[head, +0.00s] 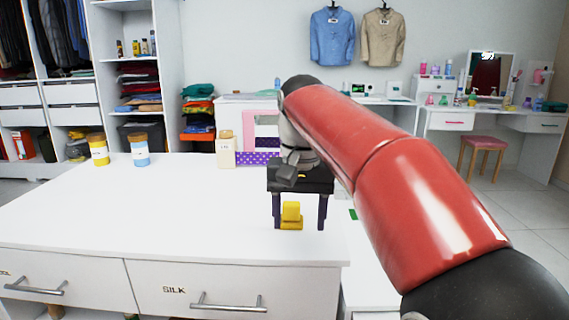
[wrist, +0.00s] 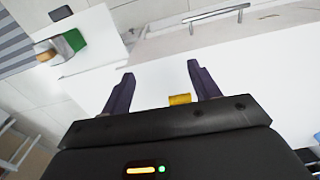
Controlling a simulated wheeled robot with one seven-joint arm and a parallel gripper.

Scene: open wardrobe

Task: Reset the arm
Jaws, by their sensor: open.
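My gripper (head: 299,212) hangs at the end of my red arm over the right part of the white counter in the head view. Its two dark fingers point down and stand wide apart, with nothing held between them. A yellow object (head: 291,215) shows between the fingers in the head view, on the counter. In the wrist view my gripper (wrist: 157,78) is also open, and the yellow object (wrist: 180,99) appears beyond the palm edge, apart from both fingers.
The white counter (head: 150,210) is mostly clear. A yellow jar (head: 98,150), a blue jar (head: 139,150) and a cream container (head: 226,150) stand along its back. A purple dotted box (head: 258,158) is behind my gripper. Drawers with handles (head: 228,303) face the front.

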